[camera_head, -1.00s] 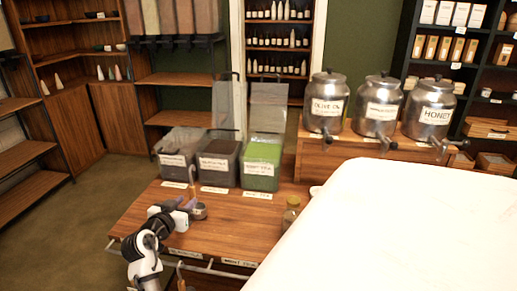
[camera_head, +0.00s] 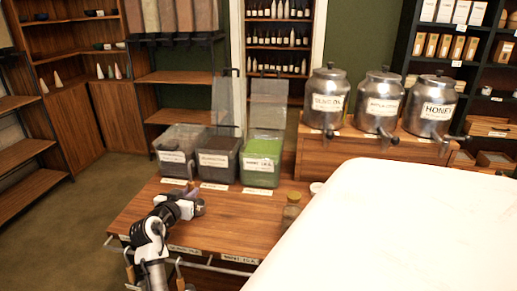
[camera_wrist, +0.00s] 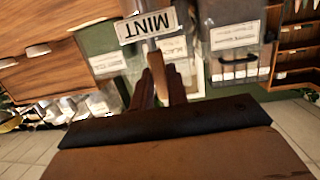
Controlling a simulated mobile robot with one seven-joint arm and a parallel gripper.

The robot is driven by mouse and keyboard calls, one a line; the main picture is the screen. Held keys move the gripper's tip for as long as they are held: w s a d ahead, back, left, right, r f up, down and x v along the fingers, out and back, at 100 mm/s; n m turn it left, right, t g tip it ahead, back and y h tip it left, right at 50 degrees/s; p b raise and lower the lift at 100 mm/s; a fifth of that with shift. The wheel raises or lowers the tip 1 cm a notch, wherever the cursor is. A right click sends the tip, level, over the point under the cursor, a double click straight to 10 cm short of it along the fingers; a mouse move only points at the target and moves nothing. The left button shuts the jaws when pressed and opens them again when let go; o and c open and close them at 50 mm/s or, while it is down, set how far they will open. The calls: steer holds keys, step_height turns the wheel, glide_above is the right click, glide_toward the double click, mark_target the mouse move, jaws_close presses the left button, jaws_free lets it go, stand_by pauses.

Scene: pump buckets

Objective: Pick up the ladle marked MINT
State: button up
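The ladle marked MINT (camera_wrist: 162,84) shows in the wrist view. Its tan handle lies between my two dark fingers, and a thin metal stem runs up to a white MINT tag (camera_wrist: 147,26), which reads upside down. My gripper (camera_wrist: 160,88) is shut on the handle. In the head view my gripper (camera_head: 187,196) is above the wooden table (camera_head: 230,220), left of the middle and in front of the bins. The ladle cannot be made out clearly there, and its bowl is not clearly seen in either view.
Three labelled bins stand behind my gripper, including a green-filled one (camera_head: 262,160). A small jar (camera_head: 291,210) stands on the table, right of my gripper. Metal urns (camera_head: 328,100) stand on a raised shelf. A large white surface (camera_head: 400,230) fills the lower right. Other hanging handles (camera_head: 179,270) show at the front rail.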

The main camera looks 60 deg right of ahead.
jaws_close()
step_height(320, 180, up, 5)
steer(key=p, duration=0.3)
stand_by(0.4)
